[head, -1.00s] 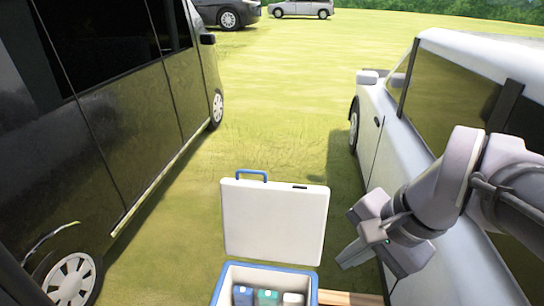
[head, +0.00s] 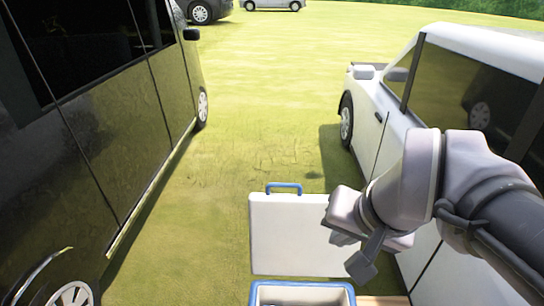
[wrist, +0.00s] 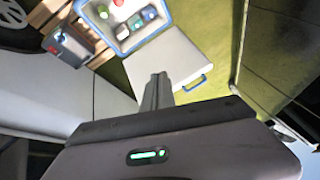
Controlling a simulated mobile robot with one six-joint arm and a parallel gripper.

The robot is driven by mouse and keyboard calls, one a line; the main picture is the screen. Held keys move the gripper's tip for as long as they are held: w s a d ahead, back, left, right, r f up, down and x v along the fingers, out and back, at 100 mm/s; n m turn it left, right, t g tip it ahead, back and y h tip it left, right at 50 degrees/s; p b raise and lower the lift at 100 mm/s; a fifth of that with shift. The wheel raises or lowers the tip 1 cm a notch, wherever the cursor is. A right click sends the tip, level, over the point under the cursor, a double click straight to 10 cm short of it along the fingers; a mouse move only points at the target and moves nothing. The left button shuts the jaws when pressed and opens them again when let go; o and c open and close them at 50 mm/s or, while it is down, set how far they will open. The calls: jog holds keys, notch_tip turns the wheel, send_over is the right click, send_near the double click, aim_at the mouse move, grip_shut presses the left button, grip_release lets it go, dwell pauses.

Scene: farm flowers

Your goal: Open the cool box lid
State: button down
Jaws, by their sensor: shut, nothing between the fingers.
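The cool box (head: 258,291) has a blue rim and stands at the bottom edge of the head view, mostly cut off. Its white lid (head: 285,240) stands open and upright behind it, with a blue handle (head: 284,187) on top. My gripper (head: 358,268) is shut and empty, just right of the lid in the head view, and my wrist covers part of the lid's right edge. In the wrist view the shut fingers (wrist: 158,78) appear in front of the lid (wrist: 165,60). I cannot tell whether they touch it. Coloured items lie inside the box (wrist: 167,12).
Wooden slats (wrist: 72,15) lie beside the cool box, with a small grey box (wrist: 70,46) near them. A dark van (head: 90,150) stands on the left and a white car (head: 372,125) on the right. The grass (head: 265,120) between them is open.

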jog(key=w+a+r+n+g+p, duration=0.1)
jog(key=w+r+p, duration=0.2)
jog(key=w, duration=0.6)
jog(key=w+a+r+n+p, duration=0.1)
jog(key=w+r+p, duration=0.15)
jog(key=w, duration=0.65)
jog(key=w+a+f+h+p, duration=0.1)
jog(key=w+f+p, duration=0.1)
jog(key=w, duration=0.4)
jog(key=w+a+f+p, duration=0.2)
jog(key=w+p, duration=0.1)
jog(key=w, duration=0.2)
jog(key=w+a+f+n+p, duration=0.1)
jog(key=w+a+f+p, duration=0.15)
jog(key=w+f, duration=0.4)
notch_tip(320, 180, down, 10)
jog(key=b, duration=0.3)
jog(key=shift+s+a+h, duration=0.15)
jog(key=shift+s+h, duration=0.15)
jog(key=shift+s, duration=0.15)
